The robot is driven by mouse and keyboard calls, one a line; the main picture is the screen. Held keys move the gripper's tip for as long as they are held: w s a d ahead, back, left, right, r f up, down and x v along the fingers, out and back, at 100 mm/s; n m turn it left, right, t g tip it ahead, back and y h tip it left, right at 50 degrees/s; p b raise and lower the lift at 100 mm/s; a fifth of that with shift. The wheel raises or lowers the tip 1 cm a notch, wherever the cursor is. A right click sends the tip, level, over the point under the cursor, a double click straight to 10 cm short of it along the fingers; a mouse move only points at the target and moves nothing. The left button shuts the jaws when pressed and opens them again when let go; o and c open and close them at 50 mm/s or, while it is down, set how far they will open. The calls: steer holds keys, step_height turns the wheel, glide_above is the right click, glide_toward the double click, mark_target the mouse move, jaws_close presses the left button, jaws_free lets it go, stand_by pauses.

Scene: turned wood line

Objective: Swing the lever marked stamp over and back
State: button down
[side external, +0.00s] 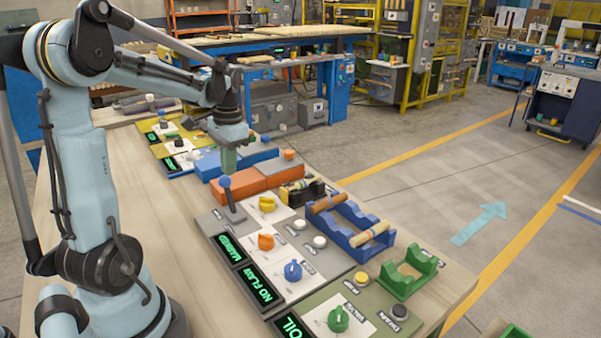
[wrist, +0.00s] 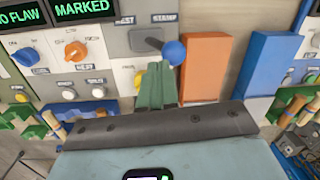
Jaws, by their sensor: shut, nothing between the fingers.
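The lever (side external: 233,205) rises from a grey panel and carries a blue ball knob (side external: 225,181). In the wrist view the knob (wrist: 174,52) leans toward the side labelled STAMP, away from the REST label. My gripper (side external: 229,170) points down with its green fingers shut, close to the knob. In the wrist view the shut fingertips (wrist: 157,68) are just beside the knob on its left; whether they touch it I cannot tell. A display beside the lever (wrist: 81,8) reads MARKED.
Orange blocks (side external: 238,186) and blue blocks (wrist: 268,60) stand beside the lever. Orange (side external: 266,242), yellow (side external: 267,204) and blue (side external: 293,271) dials and several buttons share the panels. A blue rack (side external: 350,221) holds wooden pieces. A second display (side external: 260,287) reads NO FLAW.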

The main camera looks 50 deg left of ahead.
steer(key=shift+r, duration=0.4)
steer(key=w+a+r, duration=0.1)
steer(key=a+r, duration=0.2)
steer(key=r, duration=0.8)
steer(key=shift+w+a+r, duration=0.15)
steer(key=shift+w+r, duration=0.05)
steer(key=shift+r, duration=0.2)
